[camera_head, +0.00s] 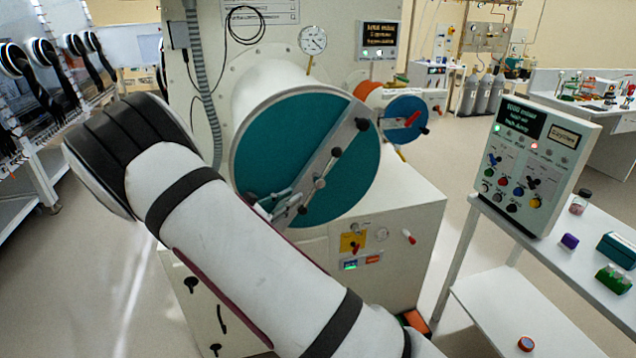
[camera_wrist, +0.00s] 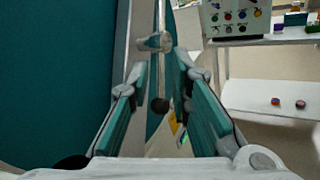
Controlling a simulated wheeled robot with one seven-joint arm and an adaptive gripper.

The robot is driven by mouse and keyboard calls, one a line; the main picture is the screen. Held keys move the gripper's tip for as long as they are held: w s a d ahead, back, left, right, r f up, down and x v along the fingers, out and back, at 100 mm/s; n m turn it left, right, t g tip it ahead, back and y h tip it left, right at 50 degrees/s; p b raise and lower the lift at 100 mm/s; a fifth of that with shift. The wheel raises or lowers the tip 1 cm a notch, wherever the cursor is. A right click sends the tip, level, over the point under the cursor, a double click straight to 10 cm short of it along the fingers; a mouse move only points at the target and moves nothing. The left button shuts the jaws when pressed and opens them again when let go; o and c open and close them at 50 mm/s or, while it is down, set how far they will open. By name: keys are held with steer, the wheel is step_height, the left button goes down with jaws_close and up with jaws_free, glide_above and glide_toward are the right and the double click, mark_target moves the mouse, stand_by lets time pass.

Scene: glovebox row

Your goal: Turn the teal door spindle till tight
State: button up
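The teal door (camera_head: 350,185) is the round face of a white cylinder in the head view. A grey bar crosses it diagonally. The spindle (camera_head: 320,183) sits at its middle, with a thin cross handle ending in dark knobs. In the wrist view the spindle (camera_wrist: 155,42) shows ahead, with a dark handle knob (camera_wrist: 160,105) between the fingers. My gripper (camera_head: 287,206) is at the lower left of the spindle, close to the door. In the wrist view my gripper's fingers (camera_wrist: 161,66) are apart, with a gap around the handle. Contact cannot be told.
A control box (camera_head: 530,165) stands on a white side table at right, with small vials and blocks. A gauge (camera_head: 313,40) is above the door.

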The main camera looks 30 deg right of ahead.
mark_target(317, 183)
steer(key=p+x, duration=0.1)
steer(key=x, duration=1)
steer(key=shift+r+p, duration=0.1)
steer(key=shift+p, duration=0.2)
steer(key=shift+s, duration=0.1)
jaws_close()
